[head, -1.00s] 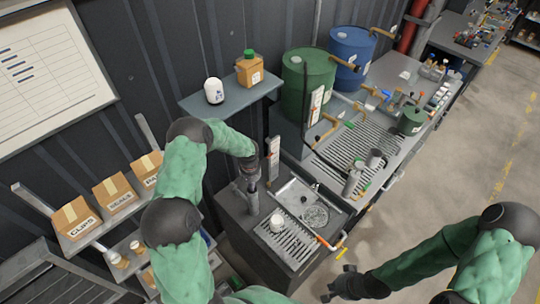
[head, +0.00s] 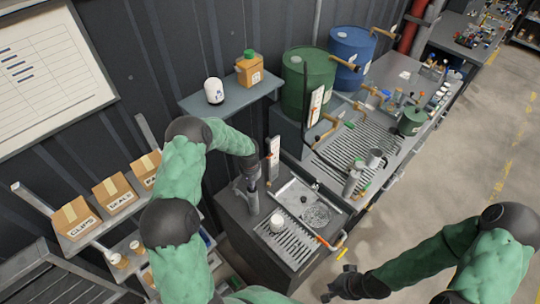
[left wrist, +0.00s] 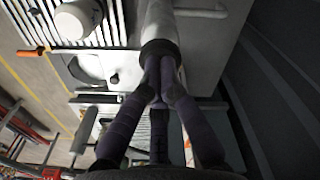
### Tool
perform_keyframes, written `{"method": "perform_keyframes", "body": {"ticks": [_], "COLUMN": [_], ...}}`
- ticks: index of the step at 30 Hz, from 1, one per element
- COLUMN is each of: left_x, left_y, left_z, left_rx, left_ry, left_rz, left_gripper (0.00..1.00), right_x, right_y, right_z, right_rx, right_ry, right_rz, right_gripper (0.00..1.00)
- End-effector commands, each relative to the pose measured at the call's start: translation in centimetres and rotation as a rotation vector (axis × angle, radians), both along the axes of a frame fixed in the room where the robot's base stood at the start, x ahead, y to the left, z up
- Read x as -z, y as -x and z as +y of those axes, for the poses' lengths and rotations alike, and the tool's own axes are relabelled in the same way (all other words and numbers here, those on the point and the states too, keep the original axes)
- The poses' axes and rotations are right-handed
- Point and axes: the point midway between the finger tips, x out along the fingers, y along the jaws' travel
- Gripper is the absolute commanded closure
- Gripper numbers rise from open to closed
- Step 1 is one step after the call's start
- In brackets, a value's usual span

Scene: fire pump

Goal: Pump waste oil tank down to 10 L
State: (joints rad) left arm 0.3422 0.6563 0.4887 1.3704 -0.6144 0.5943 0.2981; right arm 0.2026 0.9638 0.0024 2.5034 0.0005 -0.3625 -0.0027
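A dark grey waste oil tank (head: 232,210) stands at the centre, with a drain grate and a basin on top. An upright white level gauge (head: 273,160) with a red mark stands behind it; its reading is too small to tell. My left gripper (head: 252,203) points down at the tank's top left. In the left wrist view its dark fingers (left wrist: 160,85) come together at the dark collar of a pale grey pump cylinder (left wrist: 150,22); they seem shut on the pump handle, which they mostly hide. My right gripper (head: 340,284) is open and empty over the floor.
A white cup (head: 277,223) stands on the grate (head: 292,243); an orange-tipped lever (head: 325,242) is at the tank's right edge. Green (head: 307,80) and blue (head: 350,55) drums stand behind. A shelf (head: 232,98) and labelled boxes (head: 115,193) are at left. The floor at right is clear.

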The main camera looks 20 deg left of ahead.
Motion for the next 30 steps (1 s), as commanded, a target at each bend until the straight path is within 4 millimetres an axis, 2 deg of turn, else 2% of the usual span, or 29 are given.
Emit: {"method": "perform_keyframes", "body": {"ticks": [21,30], "left_x": [-4.3,-4.7], "left_y": [0.0,0.0], "left_z": [0.0,0.0], "left_rx": [0.001,0.001], "left_ry": [0.000,0.000], "left_rz": [0.001,0.000], "left_gripper": [1.00,1.00], "right_x": [0.0,0.0], "right_y": [0.0,0.0], "right_z": [0.0,0.0], "right_rx": [0.000,0.000], "right_ry": [0.000,0.000], "right_rz": [0.000,0.000], "right_gripper": [1.00,1.00]}}
